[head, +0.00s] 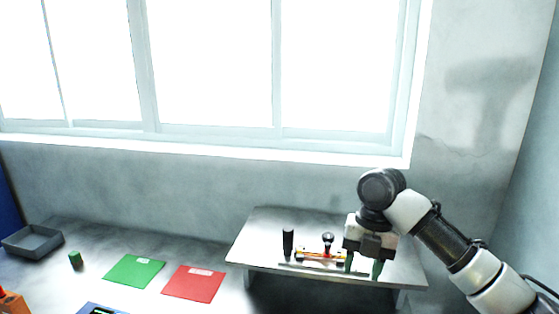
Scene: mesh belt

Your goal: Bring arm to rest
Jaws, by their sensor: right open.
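My right arm comes in from the right edge in the head view and reaches over a small raised table. Its right gripper (364,267) points down with its two greenish fingers apart, open, with nothing seen between them. It is just right of a mesh belt fixture (320,255) with red and yellow parts on the table. I cannot tell whether the fingertips touch the table or the fixture's right end, which is partly hidden by the gripper. My left gripper does not show.
The raised table (268,226) stands against the wall under a window. To its left on the lower surface lie a red mat (193,286), a green mat (133,271), a green cylinder (75,260) and a grey tray (32,243). A black upright piece (288,242) stands beside the fixture.

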